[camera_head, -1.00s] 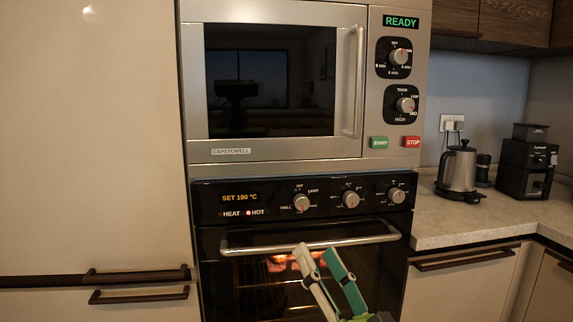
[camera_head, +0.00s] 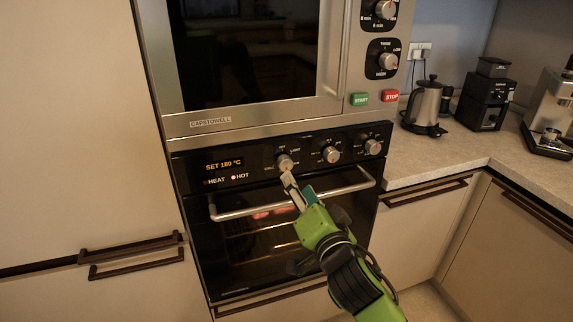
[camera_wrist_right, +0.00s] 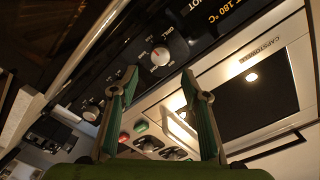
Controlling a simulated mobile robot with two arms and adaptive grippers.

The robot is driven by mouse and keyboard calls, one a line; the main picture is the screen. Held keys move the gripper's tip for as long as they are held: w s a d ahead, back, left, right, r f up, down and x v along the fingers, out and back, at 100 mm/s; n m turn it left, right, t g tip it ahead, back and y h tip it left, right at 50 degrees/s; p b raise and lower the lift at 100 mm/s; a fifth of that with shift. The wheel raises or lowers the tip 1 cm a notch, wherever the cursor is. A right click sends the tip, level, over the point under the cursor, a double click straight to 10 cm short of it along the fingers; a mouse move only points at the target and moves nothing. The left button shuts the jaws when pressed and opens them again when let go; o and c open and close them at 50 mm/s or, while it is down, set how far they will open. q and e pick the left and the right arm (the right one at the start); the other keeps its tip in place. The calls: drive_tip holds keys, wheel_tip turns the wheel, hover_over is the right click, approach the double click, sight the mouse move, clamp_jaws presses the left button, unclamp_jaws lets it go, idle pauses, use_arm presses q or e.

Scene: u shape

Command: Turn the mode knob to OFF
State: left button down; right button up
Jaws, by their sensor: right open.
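The mode knob (camera_head: 285,162) is the leftmost of the round silver knobs on the black oven panel. Small white labels surround it, too small to read surely now. In the right wrist view the knob (camera_wrist_right: 160,57) shows a red mark; which label it points at I cannot tell. My right gripper (camera_head: 293,188) is just below and in front of this knob. In the wrist view my right gripper (camera_wrist_right: 160,82) has its two green-sided fingers apart with nothing between them. I cannot tell whether a fingertip touches the knob. My left gripper is out of view.
The oven handle (camera_head: 232,212) runs across the door, close to my right gripper. Two more knobs (camera_head: 331,154) sit to the right. The display (camera_head: 223,166) reads SET 180 °C. A microwave (camera_head: 240,108) is above. A kettle (camera_head: 427,106) stands on the counter at right.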

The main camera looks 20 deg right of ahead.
sight(287, 166)
drive_tip(key=w, duration=0.9)
drive_tip(key=shift+w+b, duration=0.3)
drive_tip(key=shift+b, duration=0.1)
drive_tip(key=c, duration=1.1)
